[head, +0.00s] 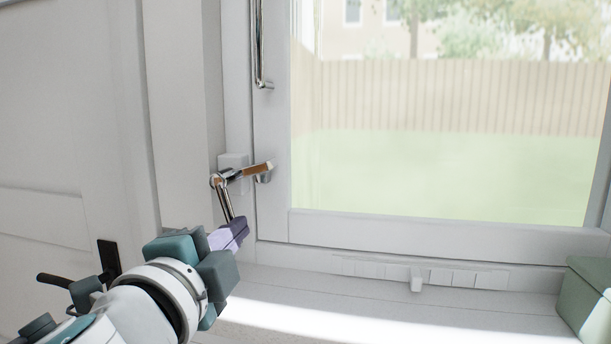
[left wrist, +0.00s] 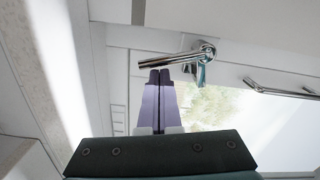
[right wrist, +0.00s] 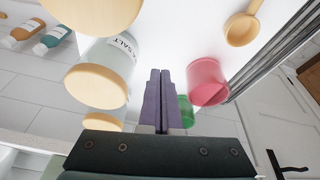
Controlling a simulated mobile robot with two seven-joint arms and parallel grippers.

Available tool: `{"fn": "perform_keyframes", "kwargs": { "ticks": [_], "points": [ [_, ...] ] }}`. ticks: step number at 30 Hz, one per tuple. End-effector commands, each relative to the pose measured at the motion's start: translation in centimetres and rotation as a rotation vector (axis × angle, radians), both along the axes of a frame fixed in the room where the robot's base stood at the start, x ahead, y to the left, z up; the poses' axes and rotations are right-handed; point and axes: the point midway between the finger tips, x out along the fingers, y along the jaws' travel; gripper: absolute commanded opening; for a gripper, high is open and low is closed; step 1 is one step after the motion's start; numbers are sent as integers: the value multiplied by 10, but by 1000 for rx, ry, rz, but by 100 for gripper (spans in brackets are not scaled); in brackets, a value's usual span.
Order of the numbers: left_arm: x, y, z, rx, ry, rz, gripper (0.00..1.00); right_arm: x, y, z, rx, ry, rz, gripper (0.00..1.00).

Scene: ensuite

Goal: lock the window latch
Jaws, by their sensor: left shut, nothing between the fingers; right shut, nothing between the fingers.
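The window latch (head: 225,195) is chrome and sits on the left side of the window frame (head: 271,150). Its handle hangs down, tilted slightly, from the pivot, and a short brown-and-chrome arm reaches right to a catch on the frame. My left gripper (head: 240,228) is shut and empty, with its purple fingertips at the handle's lower end. In the left wrist view the handle (left wrist: 165,61) lies just beyond the fingertips (left wrist: 159,74); I cannot tell whether they touch. My right gripper (right wrist: 160,74) is shut and empty, away from the window.
A chrome bar (head: 258,50) is on the frame above the latch. The sill (head: 400,312) is mostly clear, with a green box (head: 587,300) at right. Near my right gripper are a salt jar (right wrist: 108,65), a pink cup (right wrist: 208,82) and a wooden spoon (right wrist: 243,25).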

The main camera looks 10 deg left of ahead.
Motion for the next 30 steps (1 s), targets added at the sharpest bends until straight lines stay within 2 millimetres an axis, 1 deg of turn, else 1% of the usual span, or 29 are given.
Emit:
{"fn": "perform_keyframes", "kwargs": {
  "ticks": [6, 13, 19, 30],
  "points": [
    [0, 9, -5, 141, -4, 2, 0, 0, 0, -3, 0, 0, 0, 0],
    [0, 13, -7, 227, -7, 1, 0, 0, 0, -4, 0, 0, 0, 0],
    [1, 15, -7, 257, -8, 1, 0, 0, 0, -4, 0, -1, 0, 0],
    [1, 15, -7, 259, -8, 0, 0, 0, 0, -4, 0, -1, 0, 0]
  ]
}}
